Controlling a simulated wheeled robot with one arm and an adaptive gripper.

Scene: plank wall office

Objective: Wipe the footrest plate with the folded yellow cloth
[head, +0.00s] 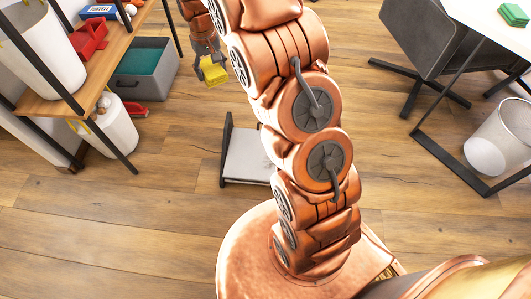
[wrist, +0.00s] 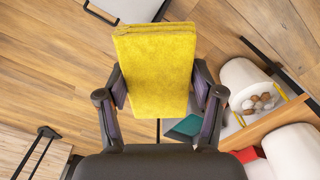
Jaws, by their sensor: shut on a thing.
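The folded yellow cloth (wrist: 155,70) is held between the two fingers of my gripper (wrist: 158,92), which is shut on it, in the wrist view. In the head view the cloth (head: 214,74) hangs from my gripper (head: 206,55) above the floor, left of my arm. The footrest plate (head: 246,156) is a light grey panel with a dark side frame, low on the floor. My arm hides its right part in the head view. A corner of it (wrist: 130,8) shows at the top of the wrist view. The cloth is apart from the plate.
A wooden shelf (head: 60,103) with white bins and a red tray (head: 89,37) stands at left. A grey crate (head: 145,70) with teal contents and a red brush (head: 136,109) are on the floor. A desk, chair (head: 425,35) and wastebasket (head: 500,138) stand at right. Floor between is clear.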

